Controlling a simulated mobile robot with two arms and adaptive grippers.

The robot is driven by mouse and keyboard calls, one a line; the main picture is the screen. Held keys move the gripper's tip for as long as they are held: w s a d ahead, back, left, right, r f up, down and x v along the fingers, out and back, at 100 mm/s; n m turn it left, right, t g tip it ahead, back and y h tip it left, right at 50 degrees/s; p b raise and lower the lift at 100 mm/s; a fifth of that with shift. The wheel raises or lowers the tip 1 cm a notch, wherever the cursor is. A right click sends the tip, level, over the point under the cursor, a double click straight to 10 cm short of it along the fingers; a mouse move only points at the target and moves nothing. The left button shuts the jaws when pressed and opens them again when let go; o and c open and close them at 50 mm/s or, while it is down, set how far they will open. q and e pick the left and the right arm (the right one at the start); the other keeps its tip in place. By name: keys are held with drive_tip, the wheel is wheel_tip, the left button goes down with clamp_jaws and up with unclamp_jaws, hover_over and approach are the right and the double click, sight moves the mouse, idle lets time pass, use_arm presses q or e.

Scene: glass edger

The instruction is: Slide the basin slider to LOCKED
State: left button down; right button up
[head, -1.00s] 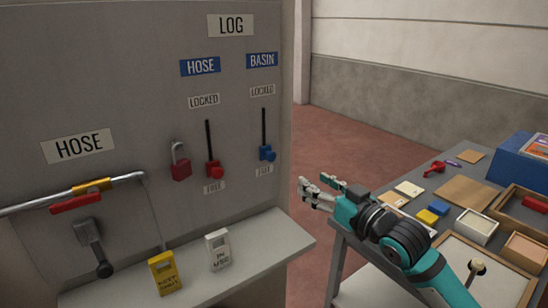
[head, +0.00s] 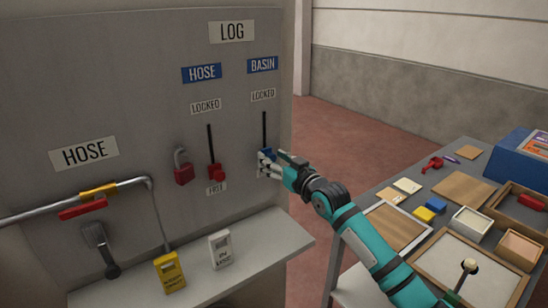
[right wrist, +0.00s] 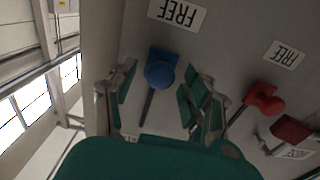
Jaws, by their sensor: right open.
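The blue basin slider (head: 267,154) sits at the low end of its dark vertical slot, under the blue BASIN label (head: 262,65) and the LOCKED label (head: 263,95). My right gripper (head: 267,163) is at the slider and partly covers it and the FREE label below. In the right wrist view the blue slider (right wrist: 161,69) lies between the two spread fingers of my open right gripper (right wrist: 160,95), near the FREE label (right wrist: 177,13). I cannot tell whether a finger touches it. My left gripper is not in view.
The red hose slider (head: 216,171) is low in its slot to the left, beside a red padlock (head: 183,167). A shelf (head: 258,243) below holds a yellow tag (head: 169,272) and a white tag (head: 220,249). A cluttered table (head: 385,196) stands at right.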

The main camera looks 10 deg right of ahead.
clamp_jaws()
idle(0.4)
